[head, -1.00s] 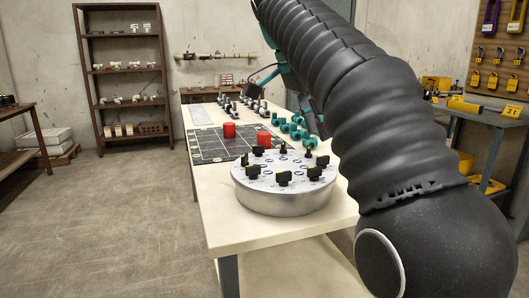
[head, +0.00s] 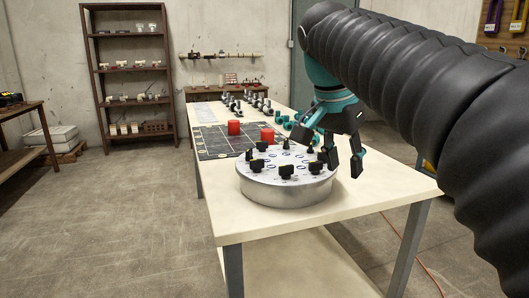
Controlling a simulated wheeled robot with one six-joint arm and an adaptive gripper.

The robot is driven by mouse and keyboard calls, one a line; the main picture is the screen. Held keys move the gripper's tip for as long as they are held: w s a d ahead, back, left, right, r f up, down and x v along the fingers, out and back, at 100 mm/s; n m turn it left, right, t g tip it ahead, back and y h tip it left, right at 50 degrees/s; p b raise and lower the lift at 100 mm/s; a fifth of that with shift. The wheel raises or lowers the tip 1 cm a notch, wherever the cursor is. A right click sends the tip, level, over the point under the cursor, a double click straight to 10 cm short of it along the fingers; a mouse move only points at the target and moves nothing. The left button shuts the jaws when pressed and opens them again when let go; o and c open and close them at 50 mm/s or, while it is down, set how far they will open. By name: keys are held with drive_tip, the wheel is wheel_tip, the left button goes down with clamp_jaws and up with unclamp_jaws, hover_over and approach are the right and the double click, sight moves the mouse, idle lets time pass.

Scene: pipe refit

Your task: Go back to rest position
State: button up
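My gripper (head: 331,148) is above the right edge of the long white table (head: 245,219), beside and above the round silver plate. Its teal and black fingers point down and are spread apart. I see nothing between them. The round silver plate (head: 287,190) stands on the near part of the table, with several black knob-like parts (head: 287,171) in a ring on its top.
Several teal pipe fittings (head: 283,119) and grey fittings (head: 262,103) lie toward the table's far end, partly hidden by my gripper. A brown shelf (head: 127,70) stands at the back wall. The floor left of the table is clear.

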drive_tip(key=s+f+n+t+y, duration=0.1)
drive_tip(key=s+f+n, duration=0.3)
drive_tip(key=s+f, duration=0.4)
drive_tip(key=s+d+f+n+t+y, duration=0.1)
drive_tip(key=s+f+n, duration=0.4)
drive_tip(key=f, duration=1.1)
drive_tip(key=s+t+y, duration=0.1)
drive_tip(key=s, duration=0.2)
drive_tip(key=shift+s+d+f, duration=0.15)
drive_tip(key=shift+s+d, duration=0.1)
drive_tip(key=shift+s, duration=0.05)
drive_tip(key=shift+s, duration=0.1)
